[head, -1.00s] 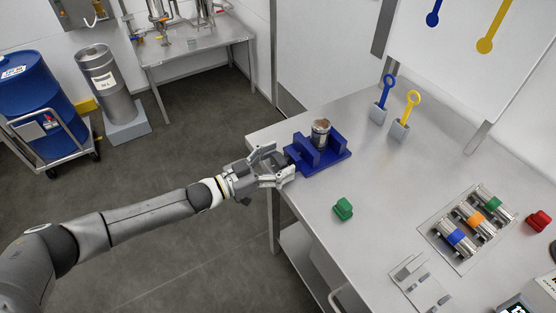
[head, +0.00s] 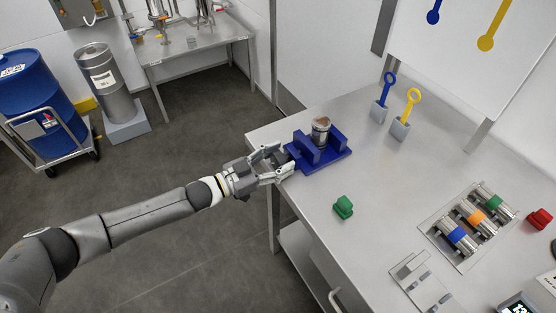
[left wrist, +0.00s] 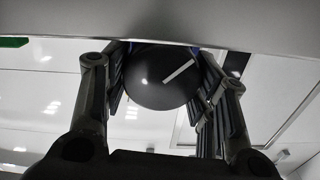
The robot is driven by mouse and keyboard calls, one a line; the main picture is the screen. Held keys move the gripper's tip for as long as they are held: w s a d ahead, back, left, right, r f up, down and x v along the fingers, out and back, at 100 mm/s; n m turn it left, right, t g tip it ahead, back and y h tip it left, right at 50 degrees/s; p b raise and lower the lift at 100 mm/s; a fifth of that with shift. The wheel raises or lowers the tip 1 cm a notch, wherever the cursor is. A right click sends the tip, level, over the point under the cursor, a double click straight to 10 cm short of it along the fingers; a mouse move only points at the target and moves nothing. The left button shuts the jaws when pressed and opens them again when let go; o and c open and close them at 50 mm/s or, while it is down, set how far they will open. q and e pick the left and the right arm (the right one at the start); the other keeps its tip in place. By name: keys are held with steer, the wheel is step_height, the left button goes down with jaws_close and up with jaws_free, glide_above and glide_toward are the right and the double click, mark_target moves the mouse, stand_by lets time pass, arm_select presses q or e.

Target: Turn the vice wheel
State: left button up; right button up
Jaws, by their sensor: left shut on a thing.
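The blue vice (head: 322,160) stands near the left edge of the steel table, with a metal cylinder (head: 321,132) upright between its jaws. The vice wheel (left wrist: 160,78) shows in the left wrist view as a dark round disc with a pale slanted line on it. My left gripper (head: 284,163) is at the vice's left side. In the left wrist view its two fingers (left wrist: 162,88) stand on either side of the wheel and are shut on it. In the head view the gripper mostly hides the wheel. My right gripper is not in view.
A green block (head: 343,207) lies on the table in front of the vice. A blue ring tool (head: 384,91) and a yellow ring tool (head: 408,107) stand in holders behind. A tray (head: 437,223) of banded cylinders and a red block (head: 540,219) are at the right.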

arm_select(q)
steer(key=o, duration=1)
steer(key=v, duration=1.2)
